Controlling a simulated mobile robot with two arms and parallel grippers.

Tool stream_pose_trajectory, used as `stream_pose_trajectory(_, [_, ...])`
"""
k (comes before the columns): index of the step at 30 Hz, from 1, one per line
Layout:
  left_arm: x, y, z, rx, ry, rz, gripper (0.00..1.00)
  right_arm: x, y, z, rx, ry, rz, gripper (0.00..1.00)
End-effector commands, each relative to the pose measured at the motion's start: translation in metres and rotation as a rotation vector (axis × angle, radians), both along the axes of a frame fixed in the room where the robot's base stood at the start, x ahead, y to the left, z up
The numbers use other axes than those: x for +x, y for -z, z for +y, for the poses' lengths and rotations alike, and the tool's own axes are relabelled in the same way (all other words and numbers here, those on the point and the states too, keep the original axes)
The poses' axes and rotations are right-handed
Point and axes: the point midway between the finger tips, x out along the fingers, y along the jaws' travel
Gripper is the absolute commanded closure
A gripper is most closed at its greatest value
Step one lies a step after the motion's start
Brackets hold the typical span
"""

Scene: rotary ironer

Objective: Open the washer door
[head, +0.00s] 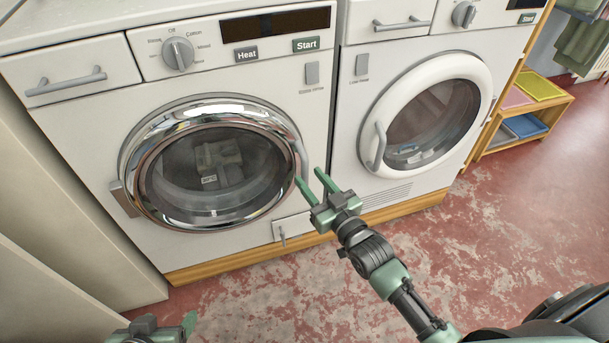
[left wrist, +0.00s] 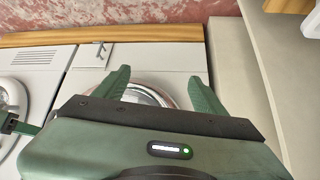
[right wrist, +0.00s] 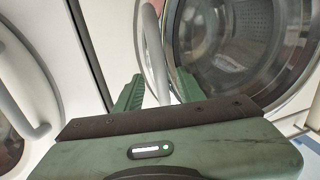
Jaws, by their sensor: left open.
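The door looks closed. Its curved grey handle (head: 299,160) is at the door's right edge; it also shows in the right wrist view (right wrist: 153,50). My right gripper (head: 313,183) is at the handle's lower end, with its fingers apart. In the right wrist view the handle runs down between the fingertips; contact is unclear. My left gripper (left wrist: 160,85) is open and empty, low at the left in front of the washer, partly cut off in the head view.
A second machine (head: 350,120) with a white-ringed door and its own handle (head: 379,148) stands close on the right. A wooden shelf (head: 520,130) with coloured trays is beyond it. A pale cabinet (head: 50,230) stands at the left. The red floor (head: 450,250) in front is clear.

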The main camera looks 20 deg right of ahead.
Motion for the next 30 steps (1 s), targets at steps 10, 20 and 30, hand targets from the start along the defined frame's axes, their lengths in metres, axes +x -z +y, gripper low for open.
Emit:
stream_pose_trajectory(10, [0.034,-0.020,-0.012,-0.039,0.014,-0.182,0.29,0.031,0.001,0.008,0.000,-0.001,0.001,0.61])
stream_pose_trajectory(20, [0.036,-0.022,-0.012,-0.042,0.014,-0.193,0.29,0.032,0.001,0.008,0.000,-0.001,0.002,0.70])
stream_pose_trajectory(30, [0.036,-0.022,-0.012,-0.041,0.014,-0.192,0.29,0.032,0.001,0.008,0.000,-0.001,0.002,1.00])
